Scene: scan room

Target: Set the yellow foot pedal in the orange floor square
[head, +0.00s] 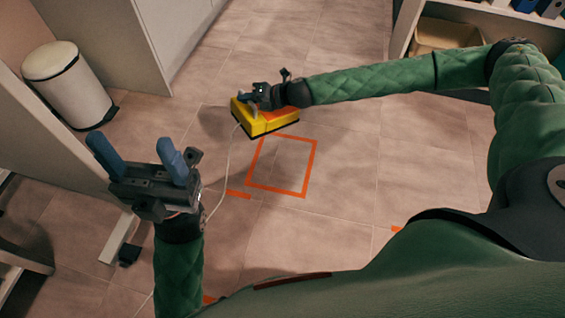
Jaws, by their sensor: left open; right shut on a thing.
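The yellow foot pedal (254,121), with an orange-red top part and a dark base, is at the far edge of the orange floor square (312,161). A thin pale cable (223,182) runs from the pedal down past the square's left side. My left gripper (141,160) is open and empty, left of the square.
A white bin (70,85) stands at the left by a cabinet (160,35). A shelf with a tan box (445,35) is at the top right. Short orange floor marks (239,195) lie near the square. The tiled floor inside and right of the square is clear.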

